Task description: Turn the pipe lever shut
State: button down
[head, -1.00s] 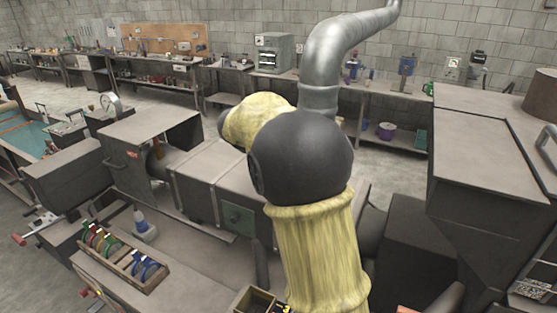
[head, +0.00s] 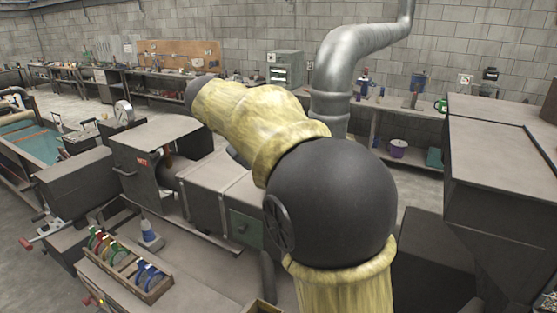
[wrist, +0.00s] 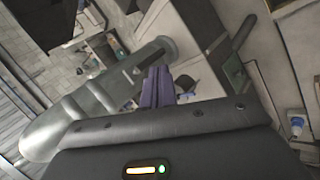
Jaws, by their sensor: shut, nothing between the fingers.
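A short dark pipe (head: 170,176) joins the dark box to the grey duct in the head view. A small brown upright piece (head: 168,159) on it may be the lever; its exact shape is too small to tell. My yellow arm reaches up and to the left in front of the duct, and my gripper is hidden there. In the wrist view my gripper (wrist: 158,88) shows as two purple fingers close together, shut and empty. A large silver pipe (wrist: 85,102) lies beyond and to the left of them. No lever can be clearly made out in the wrist view.
A dark box (head: 150,150) and grey duct (head: 208,192) stand below my arm. A silver bent pipe (head: 345,65) rises behind it. A crate of coloured rings (head: 128,276) and a blue-and-white bottle (head: 150,235) sit at the lower left. A large machine (head: 500,180) stands right.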

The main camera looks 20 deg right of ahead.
jog(key=shift+w, duration=0.1)
jog(key=s+a+f+y+b, duration=0.1)
jog(key=s+f, duration=0.4)
jog(key=f, duration=0.5)
jog(key=s+a+f+m+y+b, duration=0.1)
jog(key=s+f+y, duration=0.3)
jog(key=f, duration=0.7)
jog(key=s+a+f+m+y+b, duration=0.1)
jog(key=s+a+f+y+b, duration=0.1)
jog(key=s+f, duration=0.6)
notch_tip(320, 180, down, 3)
jog(key=shift+a+r+t+y, duration=0.2)
jog(key=shift+t+y, duration=0.1)
jog(key=shift+y, duration=0.4)
